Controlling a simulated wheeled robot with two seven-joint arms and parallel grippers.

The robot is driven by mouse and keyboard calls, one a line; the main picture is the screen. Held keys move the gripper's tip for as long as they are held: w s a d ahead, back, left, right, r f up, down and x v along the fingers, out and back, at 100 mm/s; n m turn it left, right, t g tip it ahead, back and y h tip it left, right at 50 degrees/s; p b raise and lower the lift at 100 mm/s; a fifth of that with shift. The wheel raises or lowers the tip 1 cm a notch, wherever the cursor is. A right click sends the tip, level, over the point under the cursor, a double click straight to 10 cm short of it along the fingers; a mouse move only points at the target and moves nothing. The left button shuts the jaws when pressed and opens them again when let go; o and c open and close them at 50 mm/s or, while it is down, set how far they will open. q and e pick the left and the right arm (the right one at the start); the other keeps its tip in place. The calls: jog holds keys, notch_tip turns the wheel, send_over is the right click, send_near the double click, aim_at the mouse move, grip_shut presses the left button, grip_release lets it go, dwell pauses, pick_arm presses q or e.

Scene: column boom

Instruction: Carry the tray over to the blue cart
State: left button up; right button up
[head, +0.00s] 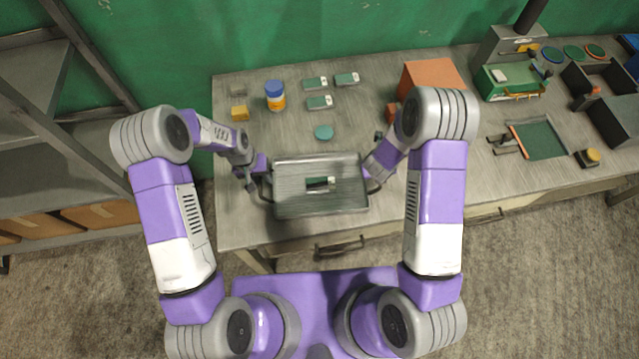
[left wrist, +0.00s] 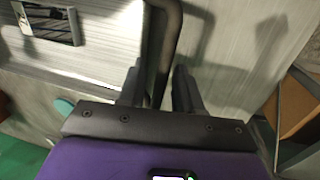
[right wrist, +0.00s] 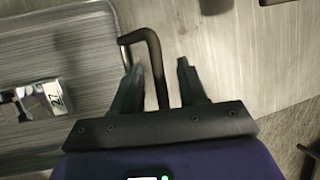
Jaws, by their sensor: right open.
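The grey metal tray (head: 290,203) lies near the front edge of the workbench, with a small device (head: 320,184) on it. The device also shows in the left wrist view (left wrist: 47,23) and the right wrist view (right wrist: 42,98). My left gripper (head: 259,186) is at the tray's left handle (left wrist: 166,40); the dark bar passes between its fingers, and I cannot tell whether they press on it. My right gripper (head: 375,180) is open, its fingers on either side of the right handle (right wrist: 153,50), apart from it. I cannot make out a blue cart.
The workbench (head: 235,225) holds several green-and-white devices (head: 347,79), a blue-capped bottle (head: 275,97), a teal disc (head: 324,132) and an orange-brown box (head: 432,75). A green machine (head: 510,80) and dark bins stand at right. A grey shelf (head: 40,170) stands left. Floor shows in front.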

pick_arm(q)
grip_shut()
pick_arm(e)
jog(key=c, duration=0.6)
grip_shut()
pick_arm(q)
jog(key=shift+w+r, duration=0.1)
jog(key=shift+r, duration=0.1)
pick_arm(e)
jog(key=shift+w+r, duration=0.1)
jog(key=shift+r, duration=0.05)
